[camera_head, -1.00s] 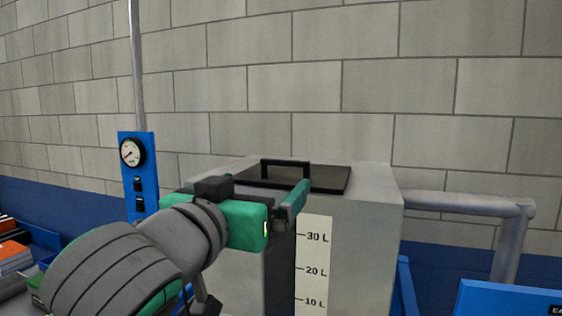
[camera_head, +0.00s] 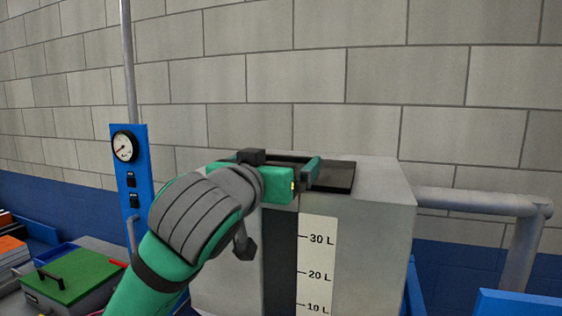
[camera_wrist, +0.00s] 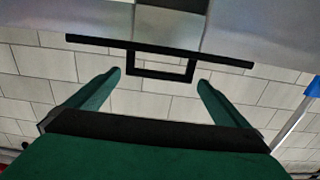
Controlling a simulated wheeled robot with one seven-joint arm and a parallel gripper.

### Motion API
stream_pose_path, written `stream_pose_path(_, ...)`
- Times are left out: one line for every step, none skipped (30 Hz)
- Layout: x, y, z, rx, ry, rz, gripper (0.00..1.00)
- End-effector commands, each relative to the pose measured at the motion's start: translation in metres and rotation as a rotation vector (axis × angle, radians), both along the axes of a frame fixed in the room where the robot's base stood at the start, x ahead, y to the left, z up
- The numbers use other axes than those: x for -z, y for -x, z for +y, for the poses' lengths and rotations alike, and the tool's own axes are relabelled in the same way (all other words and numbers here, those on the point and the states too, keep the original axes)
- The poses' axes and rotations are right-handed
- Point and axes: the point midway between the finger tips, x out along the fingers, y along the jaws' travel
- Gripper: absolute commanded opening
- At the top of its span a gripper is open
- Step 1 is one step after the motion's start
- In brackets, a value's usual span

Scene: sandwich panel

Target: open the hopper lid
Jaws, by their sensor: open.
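The hopper (camera_head: 375,220) is a grey box with a litre scale on its front. Its dark flat lid (camera_head: 340,177) lies closed on top. In the head view my gripper (camera_head: 308,172) is at the lid's front, and my wrist hides much of the lid and most of its handle. In the wrist view the black bar handle (camera_wrist: 162,75) stands out from the lid's edge (camera_wrist: 90,40). My gripper's green fingers (camera_wrist: 160,85) are open, one on each side of the handle, with a gap to it on both sides. Nothing is held.
A blue panel with a gauge (camera_head: 124,147) and switches stands left of the hopper. A grey pipe (camera_head: 480,203) runs from its right side. A green-lidded box (camera_head: 72,277) with a black handle sits at lower left. The block wall is behind.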

Motion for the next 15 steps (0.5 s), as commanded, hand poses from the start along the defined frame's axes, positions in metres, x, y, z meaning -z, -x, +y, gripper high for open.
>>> stream_pose_path(0.0,-0.0048,-0.0025,0.002,0.0,0.001,1.0)
stream_pose_path(0.0002,-0.0068,-0.0033,0.002,0.0,0.001,1.0)
stream_pose_path(0.0004,-0.009,-0.0041,0.002,0.0,0.001,1.0)
stream_pose_path(0.0005,-0.0102,-0.0046,0.002,0.0,0.001,1.0)
stream_pose_path(0.0006,-0.0111,-0.0049,0.002,0.0,0.001,1.0)
stream_pose_path(0.0006,-0.012,-0.0051,0.002,0.0,0.001,1.0)
stream_pose_path(0.0006,-0.0124,-0.0052,0.002,0.0,0.001,1.0)
stream_pose_path(0.0005,-0.0126,-0.0052,0.002,0.0,0.001,1.0)
stream_pose_path(0.0005,-0.0128,-0.0052,0.002,0.0,0.001,1.0)
stream_pose_path(0.0005,-0.0128,-0.0053,0.002,0.0,0.001,1.0)
stream_pose_path(0.0005,-0.0127,-0.0052,0.002,0.0,0.0,1.0)
stream_pose_path(0.0005,-0.0127,-0.0052,0.002,0.0,0.0,1.0)
stream_pose_path(0.0004,-0.0126,-0.0051,0.002,0.0,0.0,1.0)
stream_pose_path(0.0004,-0.0126,-0.0051,0.002,0.0,0.0,1.0)
stream_pose_path(0.0004,-0.0125,-0.0051,0.002,0.0,0.0,0.9)
